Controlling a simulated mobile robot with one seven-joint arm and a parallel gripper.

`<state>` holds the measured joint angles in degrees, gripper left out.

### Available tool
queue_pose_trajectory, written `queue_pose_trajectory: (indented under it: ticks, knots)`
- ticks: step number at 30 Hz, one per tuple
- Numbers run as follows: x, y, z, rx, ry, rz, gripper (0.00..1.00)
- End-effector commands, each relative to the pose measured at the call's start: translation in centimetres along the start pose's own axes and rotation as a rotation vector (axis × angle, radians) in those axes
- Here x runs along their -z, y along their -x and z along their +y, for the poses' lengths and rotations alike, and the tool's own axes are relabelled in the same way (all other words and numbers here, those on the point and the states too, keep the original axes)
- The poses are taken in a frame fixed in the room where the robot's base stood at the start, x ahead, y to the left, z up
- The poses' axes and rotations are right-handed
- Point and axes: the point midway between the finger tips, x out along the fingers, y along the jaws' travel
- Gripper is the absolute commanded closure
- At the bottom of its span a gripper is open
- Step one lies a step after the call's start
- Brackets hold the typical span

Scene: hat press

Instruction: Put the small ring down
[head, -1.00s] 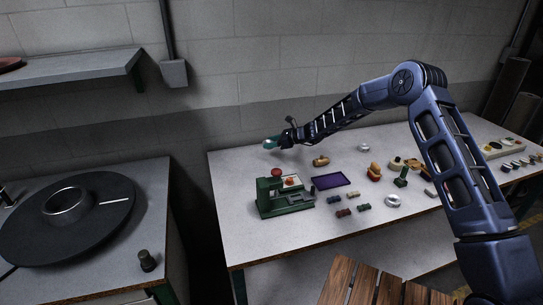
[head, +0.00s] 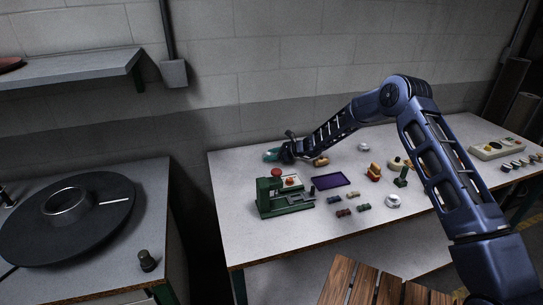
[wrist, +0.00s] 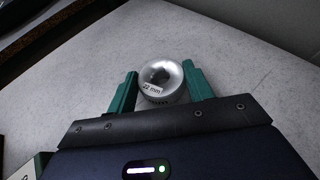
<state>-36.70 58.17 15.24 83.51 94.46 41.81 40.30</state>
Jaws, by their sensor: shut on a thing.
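The small ring (wrist: 176,76) is a silvery metal ring with a "22 mm" label, seen in the wrist view between the teal fingers of my gripper (wrist: 160,69). My gripper is shut on it, a finger on each side. In the head view my gripper (head: 271,155) is low over the back left part of the table (head: 235,185), behind the green press. The ring is hard to make out there. I cannot tell whether its underside touches the table.
The green press (head: 270,196) with a red knob stands in front of my gripper. A purple tray (head: 330,181) lies to its right. Other silvery rings (head: 393,201) (head: 363,147) and several small parts lie further right. The table's left back corner is clear.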

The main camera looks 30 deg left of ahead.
Motion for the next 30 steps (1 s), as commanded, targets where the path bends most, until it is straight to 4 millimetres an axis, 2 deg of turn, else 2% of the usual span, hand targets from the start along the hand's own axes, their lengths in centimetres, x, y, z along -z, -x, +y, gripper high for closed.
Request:
queue_pose_trajectory:
  ticks: [2, 3, 5, 6, 17, 23, 30]
  knots:
    - [0.2, -0.1, 0.0, 0.0, -0.001, 0.0, 0.75]
    - [0.1, -0.1, 0.0, 0.0, 0.0, 0.0, 0.41]
    - [0.2, -0.1, 0.0, 0.0, 0.0, 0.0, 0.29]
    - [0.2, -0.1, 0.0, 0.0, 0.0, 0.0, 0.27]
    - [-0.1, 0.2, 0.0, 0.001, 0.0, 0.001, 0.27]
    - [-0.1, 3.1, -0.1, 0.002, -0.001, 0.0, 0.27]
    - [-0.1, 7.9, -0.1, 0.002, 0.0, 0.0, 0.27]
